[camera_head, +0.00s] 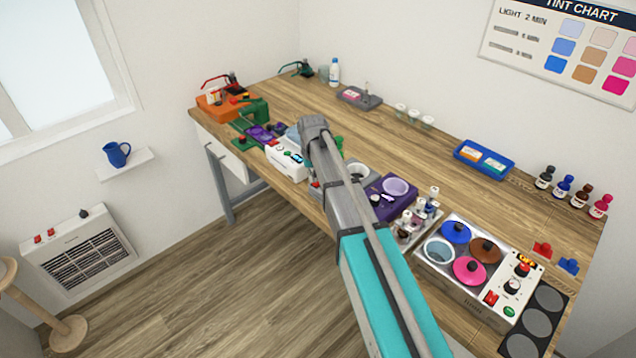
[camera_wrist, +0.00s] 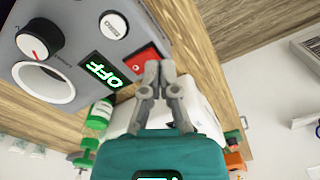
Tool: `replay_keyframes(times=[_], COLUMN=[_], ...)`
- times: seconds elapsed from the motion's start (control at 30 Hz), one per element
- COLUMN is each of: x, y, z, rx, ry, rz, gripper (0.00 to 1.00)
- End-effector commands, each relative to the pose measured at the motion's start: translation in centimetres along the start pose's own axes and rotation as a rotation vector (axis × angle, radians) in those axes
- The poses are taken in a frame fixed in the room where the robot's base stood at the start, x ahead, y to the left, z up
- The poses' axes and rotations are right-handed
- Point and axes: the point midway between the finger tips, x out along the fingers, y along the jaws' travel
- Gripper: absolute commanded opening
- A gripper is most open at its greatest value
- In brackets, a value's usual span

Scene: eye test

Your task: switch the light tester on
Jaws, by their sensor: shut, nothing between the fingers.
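A grey device, which I take for the light tester (camera_wrist: 62,22), fills the upper left of the wrist view; no readable name shows on it. Its front has a white dial (camera_wrist: 40,40) with a red mark, a round white-rimmed opening (camera_wrist: 68,92), a display (camera_wrist: 103,71) reading OFF in green, and a red switch (camera_wrist: 138,57). My gripper (camera_wrist: 159,68) is shut and empty. Its fingertips overlap the red switch's lower edge in the wrist view; I cannot tell whether they touch it. In the head view my arm hides much of the device.
A white device (camera_head: 287,158) stands close left of my arm on the wooden bench (camera_head: 400,150). A purple device (camera_head: 380,203), a bottle rack and a pot warmer (camera_head: 460,292) stand to the right. The bench's back middle is mostly clear.

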Motion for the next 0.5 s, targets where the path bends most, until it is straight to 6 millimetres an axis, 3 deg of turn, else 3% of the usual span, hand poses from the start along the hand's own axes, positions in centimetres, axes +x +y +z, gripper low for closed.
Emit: replay_keyframes(times=[0.5], x=[0.61], y=[0.00], z=[0.00], rx=[0.000], ry=[0.000], rz=[0.000], gripper=[0.00])
